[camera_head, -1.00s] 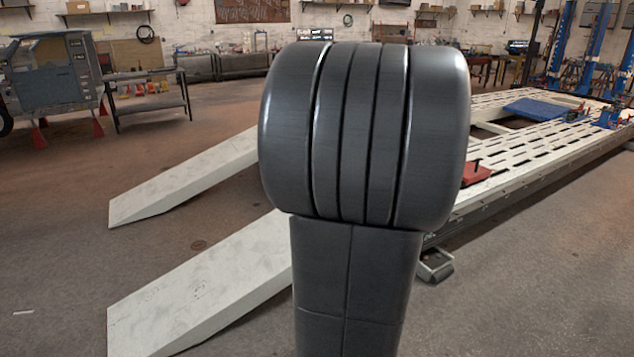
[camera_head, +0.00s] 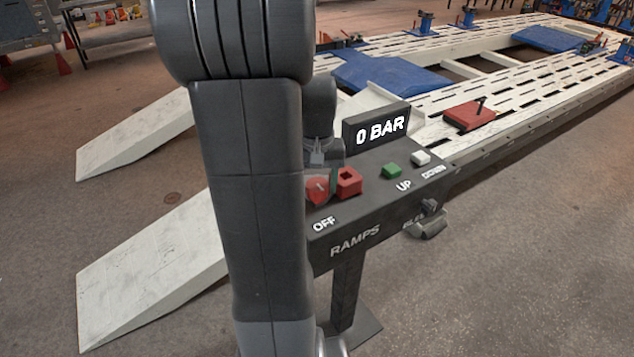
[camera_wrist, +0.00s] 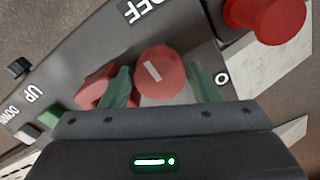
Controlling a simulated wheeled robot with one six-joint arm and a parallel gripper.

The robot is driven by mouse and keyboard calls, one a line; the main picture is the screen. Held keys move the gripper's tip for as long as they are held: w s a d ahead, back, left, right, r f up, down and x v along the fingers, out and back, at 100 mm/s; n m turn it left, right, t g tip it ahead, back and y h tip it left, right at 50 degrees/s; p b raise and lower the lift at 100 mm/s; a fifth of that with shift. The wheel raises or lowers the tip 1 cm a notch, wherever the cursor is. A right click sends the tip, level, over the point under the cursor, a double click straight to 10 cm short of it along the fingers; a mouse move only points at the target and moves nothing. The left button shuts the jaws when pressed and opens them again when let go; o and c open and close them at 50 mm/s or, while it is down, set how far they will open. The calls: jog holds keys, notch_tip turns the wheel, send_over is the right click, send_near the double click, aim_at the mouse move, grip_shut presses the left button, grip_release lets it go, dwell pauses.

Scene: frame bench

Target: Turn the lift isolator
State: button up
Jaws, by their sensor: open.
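The lift isolator is a round red knob (camera_head: 318,191) on the dark console (camera_head: 340,242), near the OFF label. In the wrist view the knob (camera_wrist: 160,76) shows its face with a short white bar, slanting between the OFF mark and the O mark. My gripper (camera_wrist: 160,88) is open, its two green fingers on either side of the knob. Whether they touch it I cannot tell. In the head view my gripper (camera_head: 325,172) is above the console and partly hidden by my arm. A red block with a square hole (camera_head: 348,182) sits beside the knob.
A red mushroom button (camera_wrist: 268,16) lies right of the knob in the wrist view. The console carries a 0 BAR display (camera_head: 378,127), a green UP button (camera_head: 391,171) and a white DOWN button (camera_head: 421,158). The white ramp lift (camera_head: 545,75) stands behind; floor at right is clear.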

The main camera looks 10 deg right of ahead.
jog(key=shift+f, duration=0.25)
jog(key=c, duration=1.1)
